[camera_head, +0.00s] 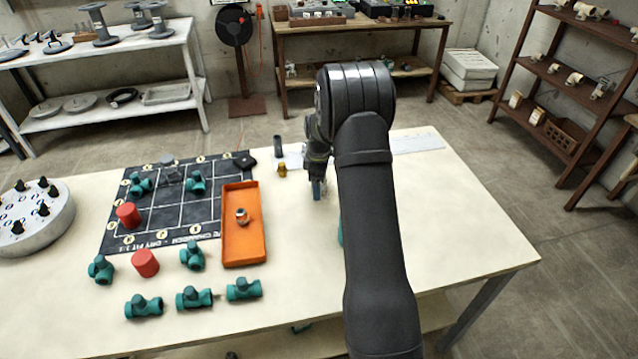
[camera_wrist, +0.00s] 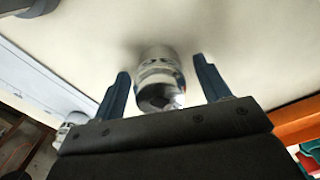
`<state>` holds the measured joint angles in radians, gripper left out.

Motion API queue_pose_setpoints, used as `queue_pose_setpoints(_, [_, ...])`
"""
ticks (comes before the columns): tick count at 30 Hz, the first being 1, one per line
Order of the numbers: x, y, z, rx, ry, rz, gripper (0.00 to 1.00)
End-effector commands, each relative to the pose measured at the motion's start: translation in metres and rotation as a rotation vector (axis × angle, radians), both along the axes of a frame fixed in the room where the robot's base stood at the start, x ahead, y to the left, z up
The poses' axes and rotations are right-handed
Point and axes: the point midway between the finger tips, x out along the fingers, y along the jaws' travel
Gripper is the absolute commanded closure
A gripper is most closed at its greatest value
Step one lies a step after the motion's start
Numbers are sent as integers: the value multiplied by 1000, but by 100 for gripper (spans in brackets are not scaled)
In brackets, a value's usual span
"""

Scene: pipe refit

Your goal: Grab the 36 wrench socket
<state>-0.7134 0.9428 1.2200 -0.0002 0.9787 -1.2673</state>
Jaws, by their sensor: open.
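A shiny metal socket (camera_wrist: 158,75) stands on the pale tabletop in the wrist view, between the two blue fingers of my gripper (camera_wrist: 161,70). The gripper is open, with a gap on both sides of the socket. Its marking is too blurred to read as 36. In the head view my gripper (camera_head: 317,190) points down low over the table, right of the orange tray, and this socket is hidden there. Another small metal socket-like piece (camera_head: 241,215) lies in the orange tray (camera_head: 229,248).
A dark mat (camera_head: 150,225) with red cylinders and teal fittings lies left of the tray. Several teal fittings (camera_head: 145,306) sit in front. A dark cylinder (camera_head: 278,146) and a small brass piece (camera_head: 282,171) stand behind the tray. The table's right side (camera_head: 460,210) is clear.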

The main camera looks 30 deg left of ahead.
Motion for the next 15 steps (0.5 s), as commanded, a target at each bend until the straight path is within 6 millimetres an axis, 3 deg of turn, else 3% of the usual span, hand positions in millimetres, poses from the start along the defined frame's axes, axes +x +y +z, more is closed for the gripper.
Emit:
queue_pose_setpoints(1, [0,0,0,0,0,0,35])
queue_pose_setpoints(9, [0,0,1,0,0,0,87])
queue_pose_setpoints(15, [0,0,1,0,-1,0,87])
